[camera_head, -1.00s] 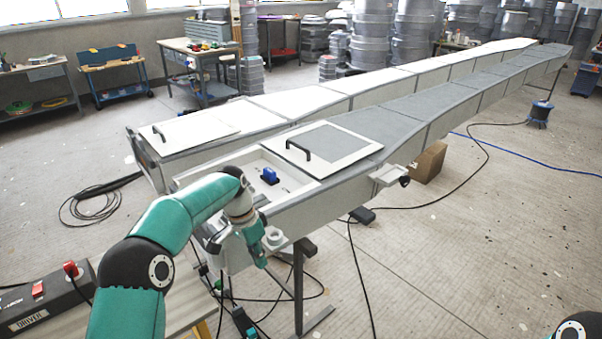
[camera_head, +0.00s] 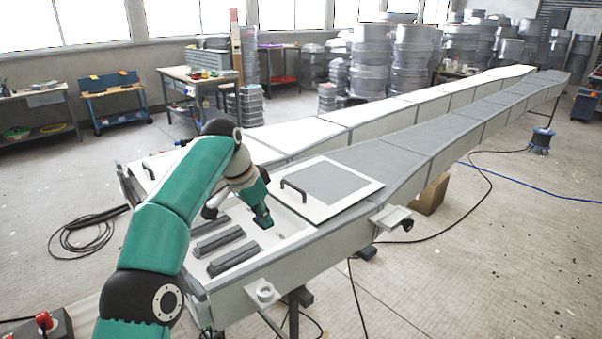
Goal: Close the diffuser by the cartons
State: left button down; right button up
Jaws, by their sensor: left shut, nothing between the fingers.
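The right-hand long grey duct, apparently the diffuser (camera_head: 398,146), has an open near end with a pale rim. Its square lid (camera_head: 331,187), pale-framed with a grey middle and a black handle, lies just beyond the opening. Dark ribbed bars (camera_head: 220,242) show inside the opening. My left gripper (camera_head: 264,219) is shut and empty, over the opening to the left of the lid, apart from the handle. A brown carton (camera_head: 431,194) stands on the floor under the duct's right side. My right gripper is out of view.
A white-topped duct (camera_head: 292,136) runs alongside on the left, its near end partly behind my arm. A bracket (camera_head: 390,217) juts from the right duct's side.

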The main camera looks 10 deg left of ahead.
aim_at(319, 188)
jog(key=i, duration=1.15)
